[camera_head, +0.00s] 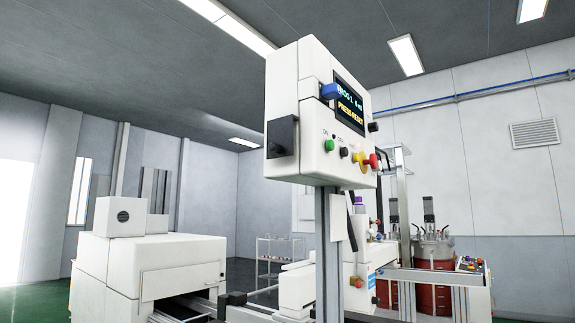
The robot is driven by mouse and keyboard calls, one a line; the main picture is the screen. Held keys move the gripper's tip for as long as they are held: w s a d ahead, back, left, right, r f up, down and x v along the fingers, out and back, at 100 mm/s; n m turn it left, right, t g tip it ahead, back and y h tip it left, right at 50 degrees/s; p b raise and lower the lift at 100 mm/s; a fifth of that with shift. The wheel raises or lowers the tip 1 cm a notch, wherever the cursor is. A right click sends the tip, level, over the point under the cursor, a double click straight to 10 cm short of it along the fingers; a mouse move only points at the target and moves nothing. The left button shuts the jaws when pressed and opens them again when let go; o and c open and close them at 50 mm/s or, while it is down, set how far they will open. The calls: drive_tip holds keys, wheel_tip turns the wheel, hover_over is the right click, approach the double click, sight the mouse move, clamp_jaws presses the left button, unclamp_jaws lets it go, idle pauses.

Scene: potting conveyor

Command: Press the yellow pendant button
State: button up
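A white control box (295,110) stands on a grey post. Its right face carries a dark screen (349,105) with blue text above yellow text that reads "PRESS RESET". Below the screen is a row of controls: a green button (329,145), a black knob (344,152), a yellow control (359,158) and a red mushroom button (373,161). The yellow and red parts sit close together at the right end of the row. I cannot tell whether the yellow is pushed in. My gripper is not in view.
A white machine housing (105,265) stands at the lower left, with a dark conveyor opening (182,307) beside it. Red drums (433,283) stand behind a metal frame at the right. A small panel with coloured buttons (469,264) is at the far right. Space before the box's face looks clear.

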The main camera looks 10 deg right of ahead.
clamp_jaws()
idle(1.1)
